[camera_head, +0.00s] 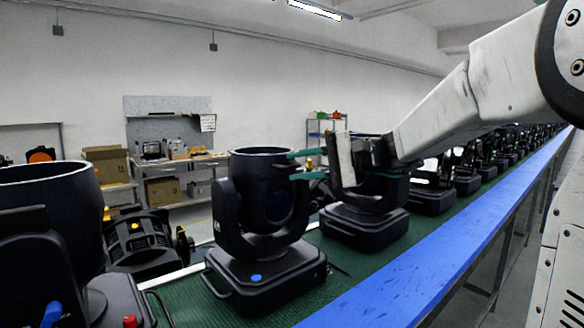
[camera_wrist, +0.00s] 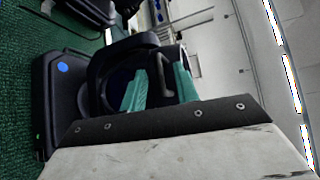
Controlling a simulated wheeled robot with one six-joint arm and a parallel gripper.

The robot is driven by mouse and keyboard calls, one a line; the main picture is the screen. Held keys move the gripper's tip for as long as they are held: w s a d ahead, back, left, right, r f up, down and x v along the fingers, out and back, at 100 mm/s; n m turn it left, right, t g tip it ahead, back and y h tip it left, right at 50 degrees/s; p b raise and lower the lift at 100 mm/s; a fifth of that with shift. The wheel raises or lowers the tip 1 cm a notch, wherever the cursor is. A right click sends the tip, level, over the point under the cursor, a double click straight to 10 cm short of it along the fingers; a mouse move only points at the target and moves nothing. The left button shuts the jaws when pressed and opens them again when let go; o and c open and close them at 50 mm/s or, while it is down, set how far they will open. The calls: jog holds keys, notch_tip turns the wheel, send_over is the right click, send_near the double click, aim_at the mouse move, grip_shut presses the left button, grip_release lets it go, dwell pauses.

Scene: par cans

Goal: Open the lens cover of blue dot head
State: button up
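The blue dot head (camera_head: 262,195) is a black moving-head lamp on a square base. A blue dot (camera_head: 256,278) marks the base; the dot also shows in the wrist view (camera_wrist: 63,67). Its barrel stands upright in the yoke with a pale rim on top. My gripper (camera_head: 291,166) reaches in from the right, its two teal fingers apart at the upper right of the barrel. The lens cover's state is unclear.
A similar head (camera_head: 50,225) stands close at left, and more stand in a row to the right (camera_head: 365,215). The heads stand on a green belt (camera_head: 310,300) with a blue rail (camera_head: 430,265) along its near side. Shelves with boxes (camera_head: 103,165) stand behind.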

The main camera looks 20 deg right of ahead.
jog(key=shift+x, duration=1)
grip_shut()
jog(key=shift+r, duration=0.1)
